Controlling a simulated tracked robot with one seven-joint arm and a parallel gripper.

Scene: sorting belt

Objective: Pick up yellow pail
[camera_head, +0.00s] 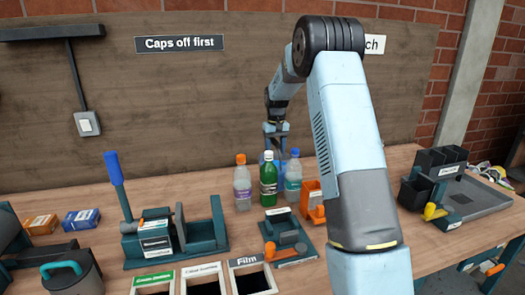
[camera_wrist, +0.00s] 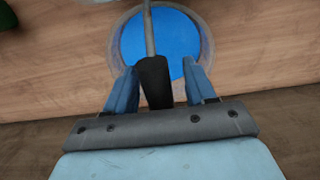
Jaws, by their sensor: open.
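I see no plainly yellow pail. In the wrist view a round container with a pale rim and blue inside (camera_wrist: 175,40) lies below my gripper (camera_wrist: 160,72). A grey rod with a black grip (camera_wrist: 155,84) crosses its opening, like a bail handle. My gripper is open, with one blue finger on each side of the black grip and a gap on the right. In the head view my gripper (camera_head: 276,133) points down behind the bottles, over a blue thing (camera_head: 280,152) that they largely hide.
A clear bottle with an orange cap (camera_head: 242,185), a green bottle (camera_head: 268,182) and a blue-capped bottle (camera_head: 293,180) stand in front. An orange box (camera_head: 312,202) is beside them. A green-grey press (camera_head: 165,240) stands left, black bins (camera_head: 440,165) right.

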